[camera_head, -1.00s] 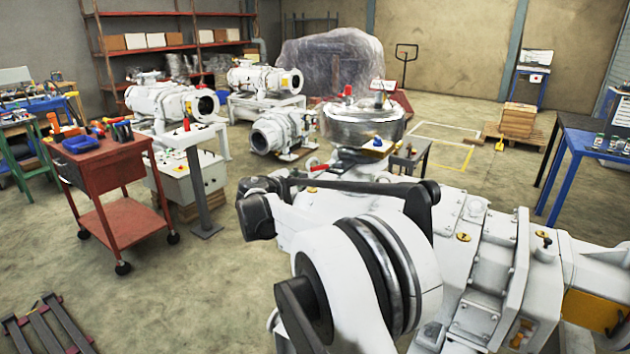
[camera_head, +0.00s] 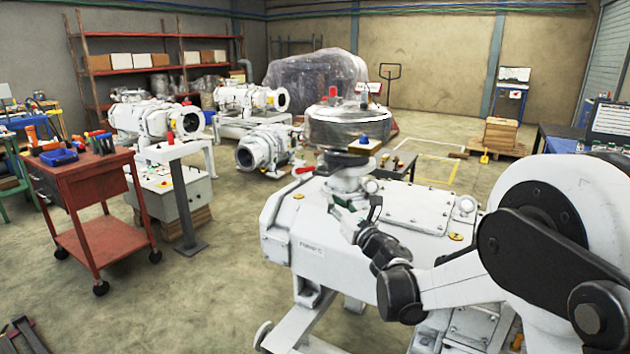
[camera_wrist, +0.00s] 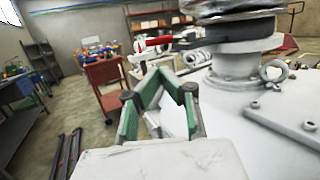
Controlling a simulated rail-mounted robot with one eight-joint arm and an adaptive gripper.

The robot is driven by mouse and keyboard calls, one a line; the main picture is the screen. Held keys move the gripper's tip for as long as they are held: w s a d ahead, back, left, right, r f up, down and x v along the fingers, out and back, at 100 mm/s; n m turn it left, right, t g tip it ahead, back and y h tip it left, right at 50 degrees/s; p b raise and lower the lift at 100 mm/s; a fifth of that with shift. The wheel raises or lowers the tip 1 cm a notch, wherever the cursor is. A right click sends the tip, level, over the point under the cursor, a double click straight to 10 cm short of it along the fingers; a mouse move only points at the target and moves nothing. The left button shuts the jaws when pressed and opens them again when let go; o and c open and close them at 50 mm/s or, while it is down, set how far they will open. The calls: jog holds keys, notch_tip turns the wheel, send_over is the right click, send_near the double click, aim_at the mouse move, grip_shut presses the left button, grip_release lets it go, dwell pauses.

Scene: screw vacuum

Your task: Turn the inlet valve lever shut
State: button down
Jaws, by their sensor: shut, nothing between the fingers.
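The valve lever has a red grip (camera_head: 303,170) and sticks out to the left below the metal-wrapped round inlet (camera_head: 347,128), on top of the white pump (camera_head: 305,245). In the wrist view the red grip (camera_wrist: 158,41) lies just beyond and above my fingertips. My gripper (camera_wrist: 160,72) has green fingers whose tips are together, with nothing between them. In the head view my gripper (camera_head: 345,212) is over the pump top, below and right of the red grip, apart from it. The lever's pivot is not clear in either view.
A red tool cart (camera_head: 85,190) and a control pedestal (camera_head: 183,190) stand to the left. A lifting eye (camera_wrist: 272,72) and a bolted plate (camera_wrist: 295,112) are on the pump top, right of my gripper. Open floor lies left of the pump.

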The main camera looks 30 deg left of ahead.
aim_at(306, 171)
jog(key=b+x, duration=0.1)
jog(key=x, duration=1.2)
jog(key=shift+w+a+b, duration=0.2)
jog(key=shift+a+b, duration=0.15)
jog(key=shift+a, duration=0.05)
jog(key=shift+r, duration=0.1)
jog(key=shift+s+a, duration=0.1)
jog(key=shift+s, duration=0.05)
